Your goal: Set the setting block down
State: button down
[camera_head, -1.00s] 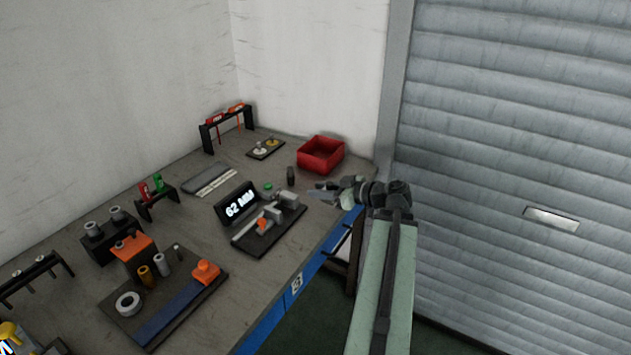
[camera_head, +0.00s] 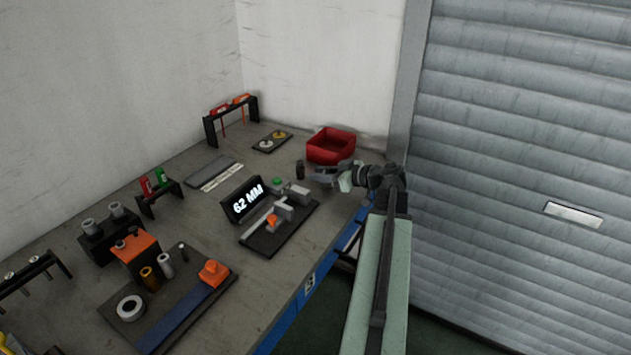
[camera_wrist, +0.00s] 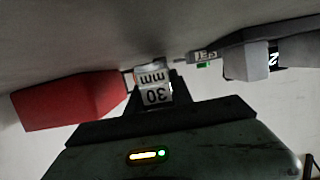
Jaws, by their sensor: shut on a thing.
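The setting block (camera_wrist: 155,88) is a small pale block marked "30 mm", upside down in the wrist view. My gripper (camera_wrist: 152,80) is shut on it. In the head view my gripper (camera_head: 315,177) is over the far right part of the bench, just in front of the red bin. I cannot make out the block between the fingers there. The wrist view shows the bench surface close to the block, but I cannot tell whether they touch.
A grey strip (camera_head: 213,171) and a small dark tray (camera_head: 272,141) lie farther left.

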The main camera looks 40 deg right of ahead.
jog(key=shift+s+f, duration=0.2)
jog(key=shift+f, duration=0.25)
jog(key=shift+w+a, duration=0.15)
jog(key=shift+w, duration=0.15)
jog(key=shift+s+f, duration=0.1)
jog(key=shift+f, duration=0.05)
jog(key=c, duration=1.1)
grip_release()
jog(key=p+v, duration=0.2)
jog(key=v, duration=0.5)
jog(key=shift+r, duration=0.2)
jog(key=shift+s, duration=0.35)
